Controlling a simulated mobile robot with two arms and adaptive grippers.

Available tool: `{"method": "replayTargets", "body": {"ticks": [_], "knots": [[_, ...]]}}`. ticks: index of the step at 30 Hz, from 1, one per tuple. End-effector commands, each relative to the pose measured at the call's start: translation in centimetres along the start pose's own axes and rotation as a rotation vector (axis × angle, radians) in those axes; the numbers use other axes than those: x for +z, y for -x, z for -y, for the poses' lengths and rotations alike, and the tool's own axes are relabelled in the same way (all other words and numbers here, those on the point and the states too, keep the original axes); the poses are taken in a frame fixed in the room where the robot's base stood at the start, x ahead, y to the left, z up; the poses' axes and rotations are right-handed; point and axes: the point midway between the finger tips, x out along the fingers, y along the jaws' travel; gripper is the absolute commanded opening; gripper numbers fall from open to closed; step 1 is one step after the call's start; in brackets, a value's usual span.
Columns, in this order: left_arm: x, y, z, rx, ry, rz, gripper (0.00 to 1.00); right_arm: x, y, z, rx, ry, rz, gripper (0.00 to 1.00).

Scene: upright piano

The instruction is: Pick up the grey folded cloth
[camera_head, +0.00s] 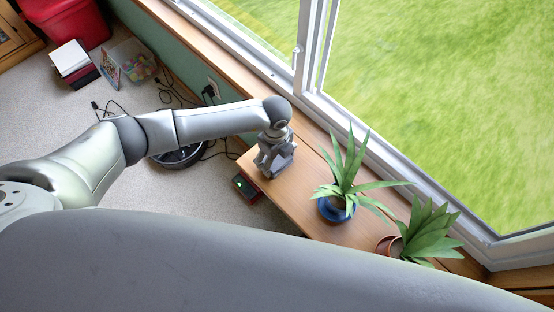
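I cannot make out the grey folded cloth in the head view; it may be hidden under or behind my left gripper. My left gripper (272,172) points down at the far left end of the wooden top (300,205), close to its surface. The hand is seen from above, so I cannot tell whether its fingers are open or shut, or whether they touch anything. My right gripper is not in view.
A plant in a blue pot (332,209) and one in a terracotta pot (388,245) stand right of my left gripper. A window frame (375,150) runs behind. Cables, a dark round object (180,157), books (75,65) and a red bin (68,22) are on the floor.

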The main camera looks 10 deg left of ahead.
Motion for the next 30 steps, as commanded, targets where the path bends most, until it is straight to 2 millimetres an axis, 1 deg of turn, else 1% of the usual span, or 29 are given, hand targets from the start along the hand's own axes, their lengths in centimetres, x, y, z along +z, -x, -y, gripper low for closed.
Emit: {"method": "replayTargets", "body": {"ticks": [1, 2, 11, 16, 20, 23, 30], "knots": [[0.0, 0.0, 0.0, -0.001, 0.0, 0.0, 0.6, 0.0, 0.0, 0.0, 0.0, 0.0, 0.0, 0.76], [0.0, 0.0, 0.0, -0.001, 0.0, 0.0, 0.56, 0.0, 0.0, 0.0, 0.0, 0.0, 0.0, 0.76], [0.0, 0.1, 0.0, -0.001, 0.0, 0.0, 0.56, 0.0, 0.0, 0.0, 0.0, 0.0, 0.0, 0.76], [0.1, 1.0, 0.0, -0.002, 0.0, 0.001, 0.56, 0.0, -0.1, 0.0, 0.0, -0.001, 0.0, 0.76], [0.1, 3.0, 0.1, -0.006, 0.0, 0.001, 0.56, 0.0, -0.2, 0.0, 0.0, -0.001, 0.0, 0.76], [0.1, 4.5, -1.1, -0.001, 0.0, 0.0, 0.56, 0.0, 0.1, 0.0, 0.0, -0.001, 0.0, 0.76], [0.0, 8.8, -4.7, -0.003, -0.001, 0.001, 0.56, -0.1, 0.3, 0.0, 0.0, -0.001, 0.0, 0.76]]}}
